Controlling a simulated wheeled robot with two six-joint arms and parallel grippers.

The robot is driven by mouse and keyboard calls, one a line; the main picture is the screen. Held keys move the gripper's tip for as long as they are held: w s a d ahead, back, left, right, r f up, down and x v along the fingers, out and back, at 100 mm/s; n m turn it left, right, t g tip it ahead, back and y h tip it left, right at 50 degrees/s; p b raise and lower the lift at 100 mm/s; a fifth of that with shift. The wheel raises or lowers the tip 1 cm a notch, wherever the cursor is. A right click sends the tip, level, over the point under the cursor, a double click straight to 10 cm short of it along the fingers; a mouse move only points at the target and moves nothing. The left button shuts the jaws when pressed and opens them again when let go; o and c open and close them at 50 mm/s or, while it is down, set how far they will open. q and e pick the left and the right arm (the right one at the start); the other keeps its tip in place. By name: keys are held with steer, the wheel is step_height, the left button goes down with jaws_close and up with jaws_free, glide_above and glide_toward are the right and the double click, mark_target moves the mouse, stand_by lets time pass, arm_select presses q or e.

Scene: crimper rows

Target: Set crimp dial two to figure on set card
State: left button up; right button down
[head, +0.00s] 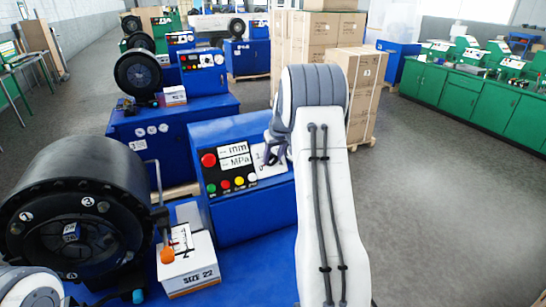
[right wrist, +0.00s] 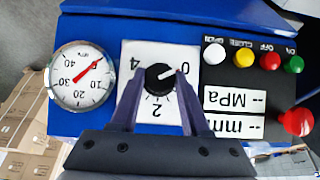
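A black dial knob (right wrist: 156,74) sits on a white plate (right wrist: 130,55) marked 0, 2 and 4, upside down in the right wrist view. Its light pointer mark is turned towards the 0. My right gripper (right wrist: 159,80) is open, its two dark fingers on either side of the knob with gaps showing. In the head view my right gripper (head: 275,148) is at the right side of the nearest blue panel (head: 240,205) and covers most of the dial. A white box (head: 192,270) reads SIZE 22; a marked card on its top is too small to read. My left gripper is not visible.
A pressure gauge (right wrist: 80,76) is beside the dial, and a red button (right wrist: 296,122) and coloured buttons are on its other side. A black round crimping head (head: 75,185) stands left. Cartons (head: 363,90) are stacked behind. Open floor lies to the right.

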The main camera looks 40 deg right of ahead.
stand_by(0.3)
steer(key=shift+d+f+m+t+y+b, duration=0.15)
steer(key=shift+m+t+y+b, duration=0.25)
steer(key=shift+m+y+b, duration=0.5)
steer(key=shift+d+m+t+y+b, duration=0.2)
steer(key=shift+m+t+y+b, duration=0.25)
steer(key=shift+m, duration=0.75)
steer(key=m+t+y+b, duration=0.1)
steer(key=m+b, duration=0.1)
steer(key=m+t+y+b, duration=0.1)
steer(key=m+b, duration=0.1)
steer(key=shift+s+d+f+y, duration=0.1)
steer(key=shift+s+f+y, duration=0.05)
steer(key=shift+f+y, duration=0.1)
steer(key=m+t+b, duration=0.1)
steer(key=m+b, duration=0.2)
steer(key=b, duration=0.1)
steer(key=m+t+b, duration=0.2)
steer(key=m+b, duration=0.1)
steer(key=m+t+b, duration=0.2)
steer(key=m+b, duration=0.1)
steer(key=b, duration=0.1)
steer(key=shift+s+f+m+t+y+b, duration=0.25)
steer(key=shift+f+m+y+b, duration=0.05)
steer(key=shift+f+m+b, duration=0.1)
steer(key=shift+r+m+t+b, duration=0.2)
steer(key=shift+m+t+b, duration=0.4)
steer(key=shift+m+b, duration=0.6)
steer(key=shift+c, duration=1.8)
jaws_free()
